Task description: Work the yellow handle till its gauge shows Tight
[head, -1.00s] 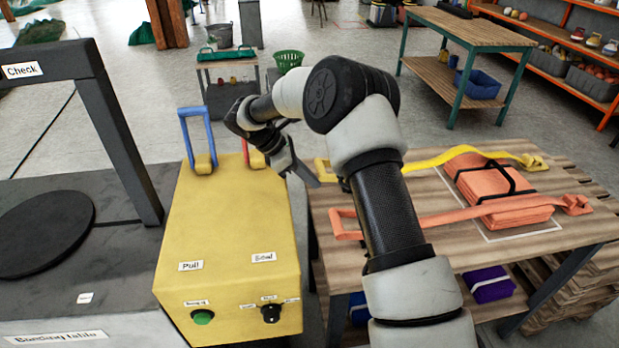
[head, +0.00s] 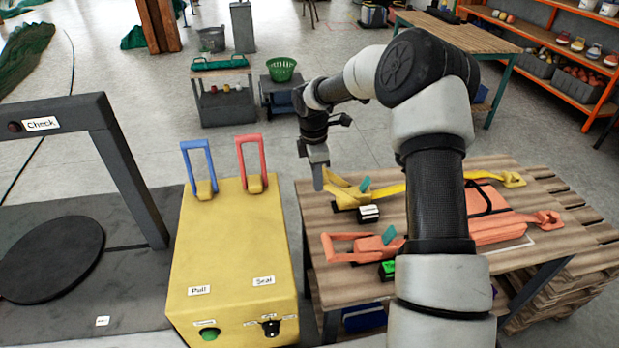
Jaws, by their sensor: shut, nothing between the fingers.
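The yellow handle (head: 338,183) is at the left end of the yellow strap (head: 391,189) on the slatted wooden table. A small black and white box (head: 369,213), which looks like its gauge, sits just in front of it; its reading is too small to make out. A teal tag (head: 365,184) stands by the handle. My gripper (head: 319,187) points down, shut and empty, at the left end of the yellow handle. I cannot tell whether it touches it. My arm hides part of the yellow strap.
An orange handle (head: 345,247) with its own strap and a green box (head: 387,270) lies nearer on the table. An orange bundle (head: 497,228) lies to the right, partly behind my arm. A yellow machine (head: 232,240) with blue and red levers stands left of the table.

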